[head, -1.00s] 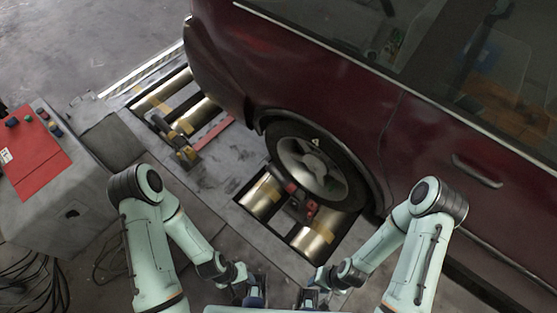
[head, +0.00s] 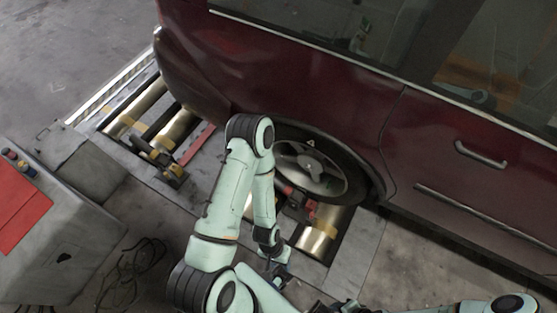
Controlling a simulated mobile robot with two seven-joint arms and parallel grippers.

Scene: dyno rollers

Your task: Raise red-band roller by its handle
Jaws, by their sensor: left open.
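The red-band roller (head: 311,211) is a small dark roller assembly with red parts. It sits in the floor pit in front of the car's wheel, between larger metal rollers, partly covered by my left arm. I cannot make out its handle clearly. My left gripper (head: 279,274) is open and empty, below and to the left of the red-band roller and apart from it. My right gripper (head: 345,305) is low at the bottom edge, partly cut off. Its jaws cannot be made out.
A dark red car (head: 310,75) stands over the pit, its wheel (head: 312,168) close behind the roller.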

